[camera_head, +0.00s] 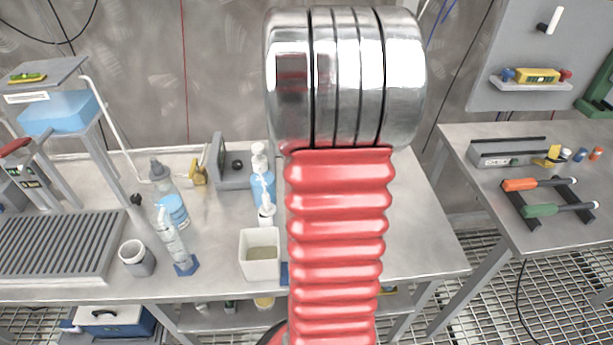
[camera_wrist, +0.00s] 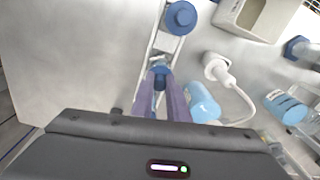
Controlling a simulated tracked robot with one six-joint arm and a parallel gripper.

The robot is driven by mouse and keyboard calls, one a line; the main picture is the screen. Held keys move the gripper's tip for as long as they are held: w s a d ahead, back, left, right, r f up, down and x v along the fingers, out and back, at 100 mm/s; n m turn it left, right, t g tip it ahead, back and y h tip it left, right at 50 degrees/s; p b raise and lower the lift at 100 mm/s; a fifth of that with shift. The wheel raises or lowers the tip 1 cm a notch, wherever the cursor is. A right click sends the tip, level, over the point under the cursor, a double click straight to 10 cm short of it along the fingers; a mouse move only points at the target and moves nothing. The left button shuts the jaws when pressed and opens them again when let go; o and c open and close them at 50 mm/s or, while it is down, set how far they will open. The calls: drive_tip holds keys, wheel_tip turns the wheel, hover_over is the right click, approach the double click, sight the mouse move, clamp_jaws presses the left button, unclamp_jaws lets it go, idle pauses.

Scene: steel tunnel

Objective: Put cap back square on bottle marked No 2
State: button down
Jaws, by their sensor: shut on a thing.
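My gripper (camera_wrist: 162,92) shows in the wrist view, its two purple fingers closed on a small blue piece (camera_wrist: 160,73) that looks like a cap. The piece is over or beside a narrow pale strip or rack (camera_wrist: 151,60); I cannot tell whether they touch. A round blue piece (camera_wrist: 180,17), capped or a cap itself, is farther along that strip. No "No 2" mark is readable, so I cannot tell which bottle it is. In the head view my arm hides the gripper and the piece it holds.
A square white tub (camera_head: 260,262) stands on the bench (camera_head: 215,282). A pump bottle (camera_head: 262,185) is behind it; its white pump (camera_wrist: 218,68) is close right of my fingers. Clear bottles (camera_head: 172,207) and a grey cup (camera_head: 137,258) stand left. Bench left of the fingers looks clear.

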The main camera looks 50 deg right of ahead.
idle(0.4)
drive_tip(key=c, duration=1.6)
unclamp_jaws()
drive_tip(key=shift+c, duration=0.2)
drive_tip(key=shift+o, duration=0.3)
drive_tip(key=o, duration=0.6)
drive_tip(key=shift+r, duration=0.15)
drive_tip(key=shift+r, duration=3.4)
